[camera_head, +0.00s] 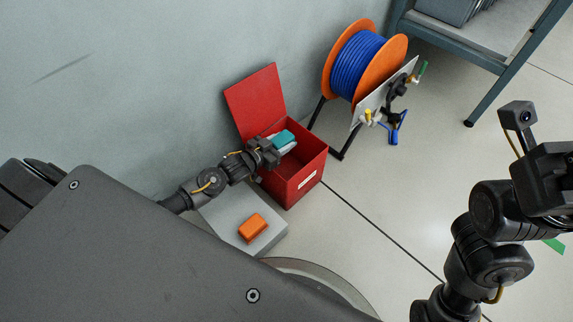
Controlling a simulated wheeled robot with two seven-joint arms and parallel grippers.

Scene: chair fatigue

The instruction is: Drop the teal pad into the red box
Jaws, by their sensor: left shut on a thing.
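The teal pad (283,139) is held in my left gripper (270,153), which is shut on it. The pad is over the opening of the red box (293,187), near its back left side. The box stands on the floor by the wall, with its lid tipped up and back. A pale grey-white thing shows just below the pad; I cannot tell what it is. My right gripper (548,182) is at the right edge of the view, far from the box, and its fingertips do not show clearly.
An orange block (252,227) lies on a grey stand (236,207) in front of the box. A reel of blue hose (356,66) with fittings stands behind the box to the right. A metal rack (476,58) is at the top right. The middle floor is clear.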

